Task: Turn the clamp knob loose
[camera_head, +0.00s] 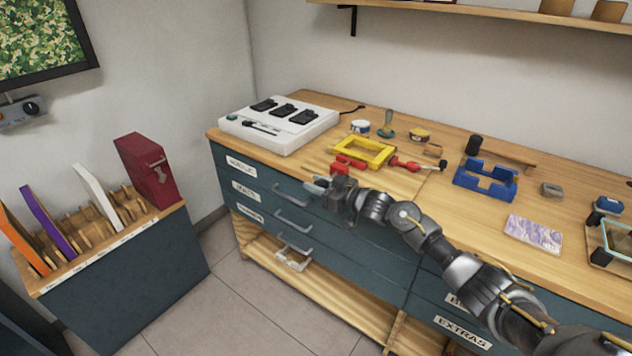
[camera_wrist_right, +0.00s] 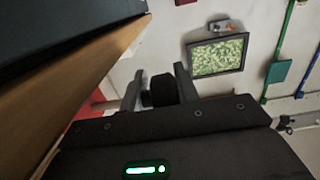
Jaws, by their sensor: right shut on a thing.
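A red clamp (camera_head: 340,169) sits at the front edge of the wooden bench top, in front of the yellow frame. My right gripper (camera_head: 318,186) is at the bench edge just below the clamp, reached from the right. In the right wrist view, my right gripper (camera_wrist_right: 160,88) has its two fingers on either side of a dark round knob (camera_wrist_right: 163,92) and is shut on it. A red part (camera_wrist_right: 93,108) shows blurred to the left of the fingers there. In the head view the knob is hidden by the gripper. My left gripper is not in view.
A yellow frame (camera_head: 364,151) and a red-handled tool (camera_head: 405,165) lie behind the clamp. A white box with black pads (camera_head: 279,123) stands at the bench's left. Drawer handles (camera_head: 294,222) stick out below. A blue holder (camera_head: 486,179) is to the right.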

